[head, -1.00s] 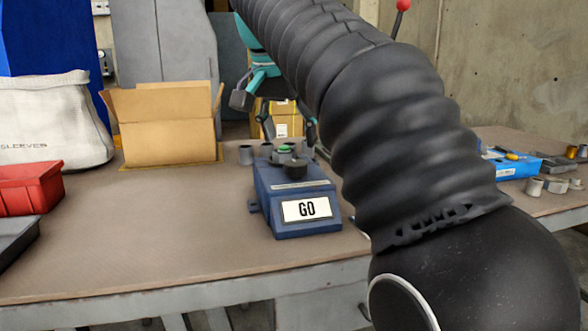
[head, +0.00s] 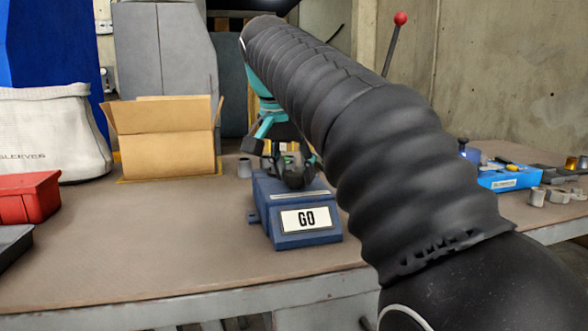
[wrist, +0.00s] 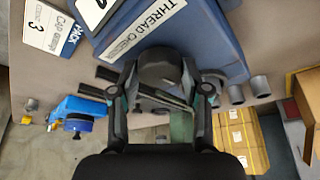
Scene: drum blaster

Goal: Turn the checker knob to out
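The thread checker (head: 275,203) is a blue box on the table, with a white display reading GO (head: 306,219) on its front. Its label, THREAD CHECKER, shows in the wrist view (wrist: 143,28). The black checker knob (wrist: 158,68) is between the two fingers of my gripper (wrist: 159,85). The fingers stand apart, one on each side of the knob; whether they touch it is unclear. In the head view my gripper (head: 289,172) is low over the checker's top and hides most of the knob and the green button area.
An open cardboard box (head: 168,140) and a grey cylinder (head: 244,168) stand left of the checker. A red bin (head: 28,198) is at the far left. A blue tray (head: 510,178) and several small metal parts lie at right.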

